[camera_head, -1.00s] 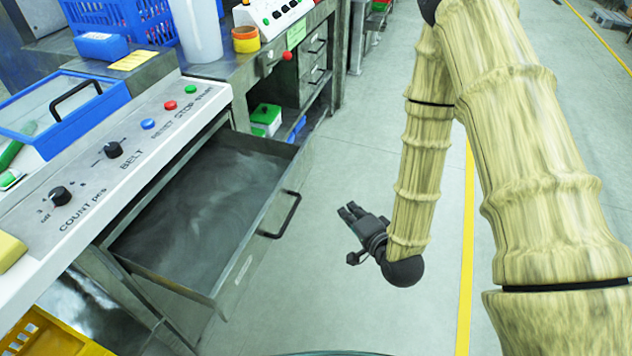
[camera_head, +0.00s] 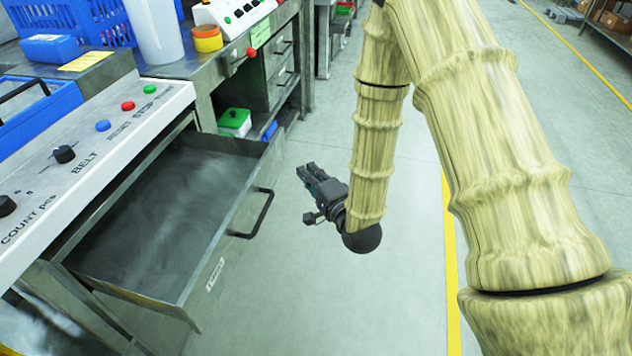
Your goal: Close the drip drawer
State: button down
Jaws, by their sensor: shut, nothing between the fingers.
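The drip drawer (camera_head: 208,278) is a grey metal drawer under the slanted control panel, pulled well out, with its inside showing. Its black bar handle (camera_head: 262,213) sits on the front face, and a small white label is below it. My gripper (camera_head: 307,174) is dark, shut and empty. It is to the right of the handle in the picture, apart from it, over the floor. Its fingers point up and left.
The control panel (camera_head: 100,146) with knobs and coloured buttons is above the drawer. Behind are a workbench with a white container (camera_head: 155,30), an orange tape roll (camera_head: 207,38) and a green-and-white box (camera_head: 235,122) below. Open floor (camera_head: 330,290) lies right of the drawer.

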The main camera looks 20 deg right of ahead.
aim_at(279, 151)
jog(key=shift+w+a+b, duration=0.15)
jog(key=shift+w+a, duration=1)
jog(key=shift+w, duration=0.25)
jog(key=shift+w+a+b, duration=0.15)
jog(key=shift+w+a, duration=0.95)
jog(key=shift+w, duration=0.25)
